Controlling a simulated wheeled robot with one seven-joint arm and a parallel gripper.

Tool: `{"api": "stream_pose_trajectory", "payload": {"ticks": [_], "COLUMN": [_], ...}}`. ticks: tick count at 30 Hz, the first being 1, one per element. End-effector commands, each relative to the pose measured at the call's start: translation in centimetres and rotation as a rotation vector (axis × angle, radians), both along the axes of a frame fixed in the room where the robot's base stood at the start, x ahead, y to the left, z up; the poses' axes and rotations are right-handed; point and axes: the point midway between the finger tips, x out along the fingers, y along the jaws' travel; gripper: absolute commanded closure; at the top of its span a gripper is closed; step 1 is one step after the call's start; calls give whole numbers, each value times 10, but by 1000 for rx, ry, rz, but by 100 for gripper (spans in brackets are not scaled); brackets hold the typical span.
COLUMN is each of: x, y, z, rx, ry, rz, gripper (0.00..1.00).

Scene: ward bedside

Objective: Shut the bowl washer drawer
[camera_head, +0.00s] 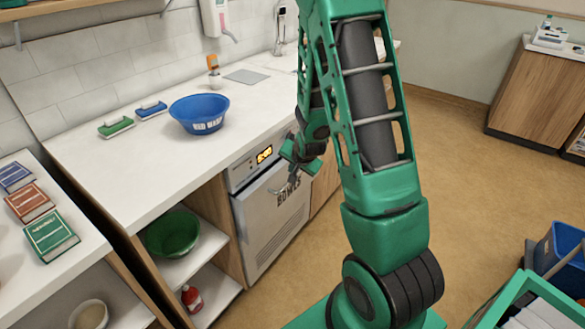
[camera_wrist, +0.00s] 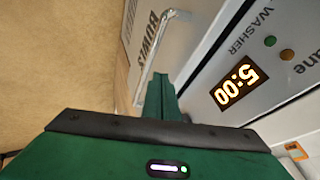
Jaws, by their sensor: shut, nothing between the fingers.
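The bowl washer (camera_head: 243,178) is built in under the white counter, with a lit display above its drawer. The grey drawer front (camera_head: 270,228), marked BOWLS, looks close to the washer body; I cannot tell whether it is flush. In the wrist view the drawer front (camera_wrist: 180,45) has a bar handle (camera_wrist: 152,62), and the display (camera_wrist: 240,84) reads 5:00. My gripper (camera_head: 290,180) is at the top of the drawer front, near the handle. In the wrist view my gripper (camera_wrist: 162,98) is shut and empty beside the handle's end; contact is unclear.
On the counter (camera_head: 130,180) are a blue bowl (camera_head: 198,114), a green brush-like item (camera_head: 115,127) and a blue one (camera_head: 151,109). A green bowl (camera_head: 172,233) sits on the open shelf left of the washer.

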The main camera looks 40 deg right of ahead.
Motion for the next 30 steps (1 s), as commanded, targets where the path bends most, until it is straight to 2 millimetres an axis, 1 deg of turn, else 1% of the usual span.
{"api": "stream_pose_trajectory", "payload": {"ticks": [1,6,13,19,28,30], "x": [4,18,31,36,37,40], "y": [-2,-6,-11,-12,-13,-12], "z": [-7,-26,-45,-51,-51,-51], "rx": [0,2,1,1,1,1], "ry": [2,2,1,0,0,-1], "rz": [0,0,-1,-1,-2,-1], "gripper": [100,100,100,100,100,100]}}
